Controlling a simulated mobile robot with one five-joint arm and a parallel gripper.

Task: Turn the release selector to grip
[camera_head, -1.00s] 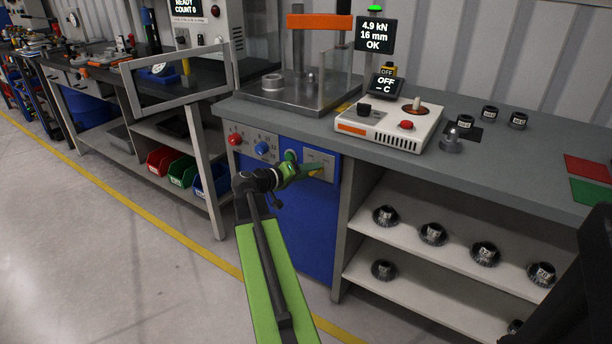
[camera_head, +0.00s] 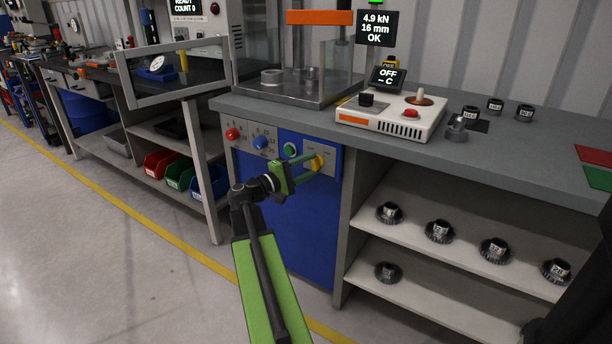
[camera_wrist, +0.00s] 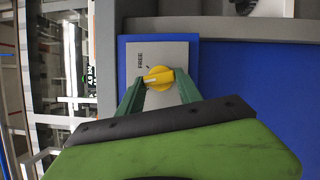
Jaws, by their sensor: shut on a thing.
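The release selector (camera_head: 317,163) is a yellow knob on a light plate at the upper right of the blue cabinet front. In the wrist view the selector (camera_wrist: 158,78) sits on a grey plate (camera_wrist: 168,51) with a blue surround. A pale pointer line on it points towards the picture's left. The fingers hide part of the plate.
Red (camera_head: 233,133), blue (camera_head: 260,142) and green (camera_head: 290,149) controls sit left of the selector on the same panel. The bench top (camera_head: 400,149) overhangs above. Open shelves (camera_head: 400,229) with dark parts stand to the right. Floor in front is clear.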

